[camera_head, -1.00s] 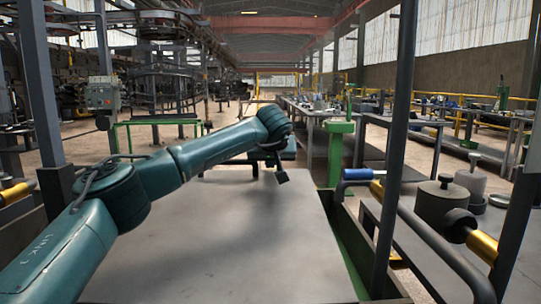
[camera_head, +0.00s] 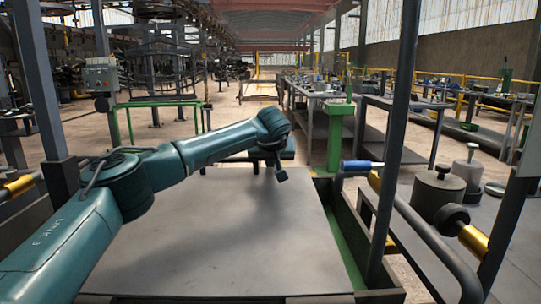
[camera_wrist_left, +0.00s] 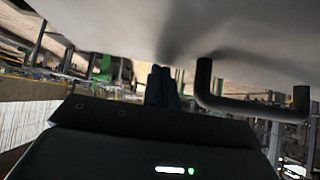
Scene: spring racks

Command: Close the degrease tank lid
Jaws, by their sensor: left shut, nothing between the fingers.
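The degrease tank lid seems to be the large flat grey panel (camera_head: 215,240) in front of me; its exact tilt is hard to tell. Its pale face also fills the top of the left wrist view (camera_wrist_left: 130,25). A dark U-shaped handle (camera_wrist_left: 245,105) stands out from that face. My right gripper is not in view.
A green-lined gap (camera_head: 338,235) runs along the panel's right side. A dark upright post (camera_head: 396,140) and a bent bar with a blue grip (camera_head: 362,165) stand to the right. A grey table (camera_head: 405,205) there carries lidded pots. A green pedestal (camera_head: 335,135) stands beyond.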

